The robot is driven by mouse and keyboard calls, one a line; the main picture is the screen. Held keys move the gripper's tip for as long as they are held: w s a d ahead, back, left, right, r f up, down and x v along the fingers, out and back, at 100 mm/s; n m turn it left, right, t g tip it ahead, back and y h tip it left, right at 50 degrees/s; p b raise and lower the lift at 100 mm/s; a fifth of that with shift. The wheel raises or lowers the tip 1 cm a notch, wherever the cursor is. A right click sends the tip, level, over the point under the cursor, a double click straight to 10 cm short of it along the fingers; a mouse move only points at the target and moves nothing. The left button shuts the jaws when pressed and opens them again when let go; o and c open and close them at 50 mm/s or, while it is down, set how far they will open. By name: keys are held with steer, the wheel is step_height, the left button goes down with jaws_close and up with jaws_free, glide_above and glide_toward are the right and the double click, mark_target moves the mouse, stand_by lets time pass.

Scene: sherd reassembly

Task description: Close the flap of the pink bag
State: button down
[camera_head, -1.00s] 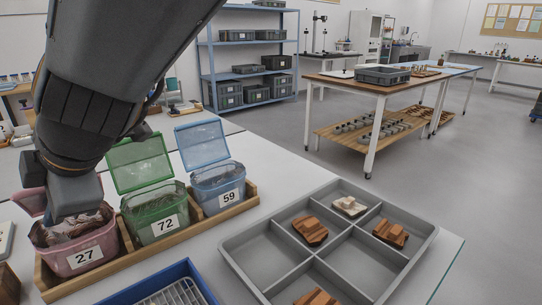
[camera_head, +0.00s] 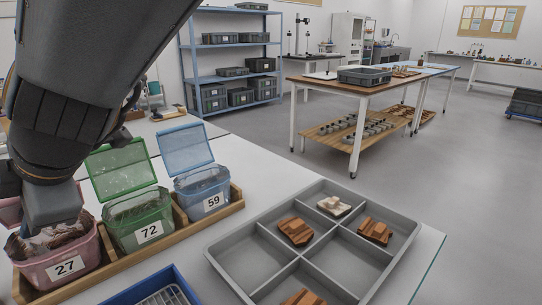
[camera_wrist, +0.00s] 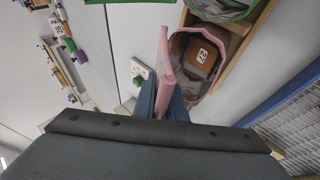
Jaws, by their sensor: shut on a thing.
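The pink bag (camera_head: 62,266), labelled 27, sits at the left end of a wooden rack with its mouth open. Dark brownish contents show inside it. Its flap (camera_head: 10,212) stands raised at the far left, mostly hidden behind my arm. In the wrist view the flap (camera_wrist: 165,70) is seen nearly edge-on, up beside the mouth of the pink bag (camera_wrist: 178,45). A brown piece with a white tag (camera_wrist: 202,55) lies inside. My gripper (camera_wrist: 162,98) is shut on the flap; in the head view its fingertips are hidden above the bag.
A green bag (camera_head: 140,222) labelled 72 and a blue bag (camera_head: 208,192) labelled 59 stand open in the same rack (camera_head: 120,268). A blue tray (camera_head: 150,290) lies in front. A grey divided tray (camera_head: 240,258) with brown pieces and one pale piece is to the right.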

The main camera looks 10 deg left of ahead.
steer(key=shift+r, duration=0.1)
steer(key=c, duration=2)
jaws_free()
steer(key=d+f+v, duration=0.1)
steer(key=v, duration=0.7)
steer(key=shift+s+d+r, duration=0.2)
steer(key=shift+d+r, duration=0.05)
steer(key=shift+r, duration=0.1)
steer(key=shift+b, duration=0.3)
steer(key=v, duration=0.7)
steer(key=shift+d+r+p, duration=0.2)
steer(key=shift+d+p, duration=0.15)
